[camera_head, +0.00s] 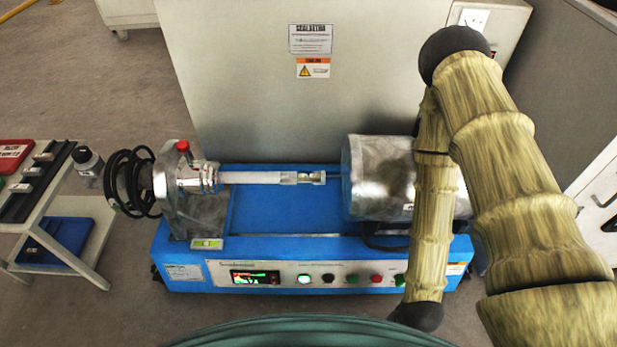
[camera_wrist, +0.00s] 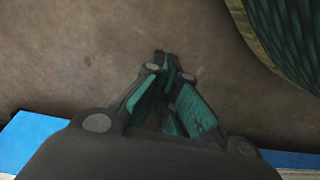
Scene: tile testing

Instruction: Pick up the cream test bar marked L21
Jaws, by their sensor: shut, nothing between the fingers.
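No bar with a readable L21 mark shows in either view. In the head view, several small pale bars (camera_head: 31,171) rest in a black rack (camera_head: 57,162) on the cart at the left edge; their marks are too small to read. My gripper (camera_wrist: 168,68) is shut and empty in the wrist view, with its green-padded fingers together over bare floor. In the head view my arm hangs on the right, in front of the blue machine, far from the cart. The gripper itself is hidden there.
The blue test machine (camera_head: 285,250) with a metal cylinder (camera_head: 380,178) fills the middle. A grey cart (camera_head: 95,250) stands left, with a red tray (camera_head: 12,152) on top and a blue case (camera_head: 60,245) below. A grey cabinet (camera_head: 260,90) is behind.

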